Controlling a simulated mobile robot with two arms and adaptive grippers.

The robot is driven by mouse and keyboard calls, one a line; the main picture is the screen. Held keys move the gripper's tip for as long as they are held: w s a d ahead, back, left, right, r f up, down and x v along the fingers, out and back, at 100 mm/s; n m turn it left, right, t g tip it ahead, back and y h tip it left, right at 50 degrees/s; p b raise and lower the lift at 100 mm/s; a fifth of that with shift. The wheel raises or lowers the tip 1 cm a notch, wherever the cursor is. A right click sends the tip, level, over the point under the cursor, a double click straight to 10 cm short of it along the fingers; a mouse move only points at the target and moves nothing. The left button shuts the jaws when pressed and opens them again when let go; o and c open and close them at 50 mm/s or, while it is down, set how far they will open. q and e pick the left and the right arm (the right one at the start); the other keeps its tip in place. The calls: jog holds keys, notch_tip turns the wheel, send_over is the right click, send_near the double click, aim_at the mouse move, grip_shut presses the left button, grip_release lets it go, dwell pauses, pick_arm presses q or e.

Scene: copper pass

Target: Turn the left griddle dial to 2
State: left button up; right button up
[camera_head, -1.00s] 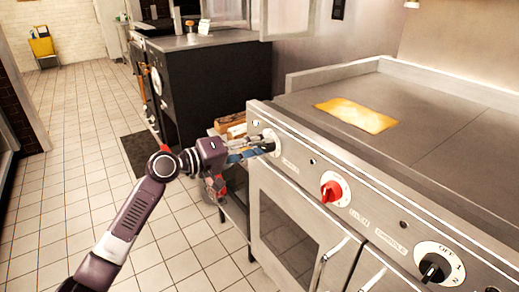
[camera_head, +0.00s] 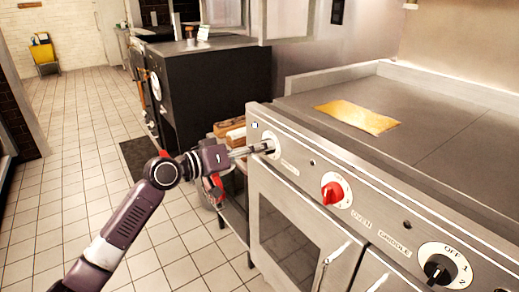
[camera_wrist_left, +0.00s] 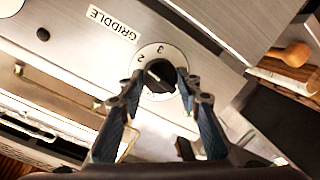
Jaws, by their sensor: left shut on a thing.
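The left griddle dial is a black knob on a white numbered disc (camera_head: 269,138), at the left end of the range's front panel. In the left wrist view its black knob (camera_wrist_left: 160,76) sits between my fingers, with the marks 2 and 3 above it and a GRIDDLE label beside it. My left gripper (camera_head: 262,148) is shut on this dial, its fingertips on either side of the knob. I cannot tell exactly which mark the knob points to. My right gripper is not in view.
A red oven dial (camera_head: 333,192) and another black griddle dial (camera_head: 437,268) are farther right on the panel. A yellow slab (camera_head: 357,116) lies on the griddle top. A black cabinet (camera_head: 213,95) stands behind.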

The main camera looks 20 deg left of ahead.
pick_arm(q)
jog(key=shift+f, duration=0.15)
jog(key=o, duration=1.2)
jog(key=v, duration=1.2)
